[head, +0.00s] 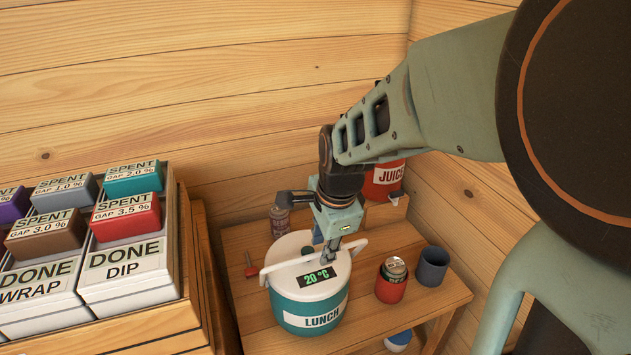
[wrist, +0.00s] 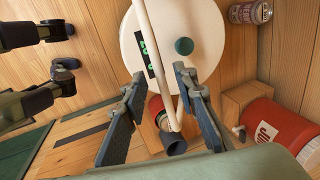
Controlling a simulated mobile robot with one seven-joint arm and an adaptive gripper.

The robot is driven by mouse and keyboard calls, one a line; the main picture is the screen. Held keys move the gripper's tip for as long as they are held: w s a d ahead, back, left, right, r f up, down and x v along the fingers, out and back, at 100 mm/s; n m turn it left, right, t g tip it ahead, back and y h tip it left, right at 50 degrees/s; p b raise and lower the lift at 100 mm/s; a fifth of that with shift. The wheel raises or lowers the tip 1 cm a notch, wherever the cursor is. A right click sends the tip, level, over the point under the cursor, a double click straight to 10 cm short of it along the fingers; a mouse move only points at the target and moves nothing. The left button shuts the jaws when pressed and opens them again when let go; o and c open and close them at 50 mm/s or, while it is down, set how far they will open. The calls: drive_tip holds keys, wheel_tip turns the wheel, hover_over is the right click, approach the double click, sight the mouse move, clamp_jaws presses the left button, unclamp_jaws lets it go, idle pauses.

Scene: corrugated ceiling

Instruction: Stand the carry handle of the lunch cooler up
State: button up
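The lunch cooler (head: 300,319) is a round teal tub with a white lid, a green "20 °C" display and a LUNCH label, standing on a small wooden table. Its lid (wrist: 205,22) fills the top of the wrist view. The white carry handle (head: 284,266) crosses over the lid; it also shows in the wrist view (wrist: 155,55). Its exact tilt is hard to judge. My gripper (head: 328,257) points down over the lid at the handle. In the wrist view my gripper (wrist: 158,98) is open, with the handle bar between its fingers and gaps on both sides.
A red cup (head: 391,290) holding a can and a dark grey cup (head: 433,266) stand right of the cooler. A red juice jug (head: 381,182) and a can (head: 279,222) stand behind. Labelled bins (head: 130,275) rise at left; wooden walls close the back.

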drive_tip(key=shift+f, duration=0.35)
clamp_jaws()
drive_tip(key=shift+w, duration=0.1)
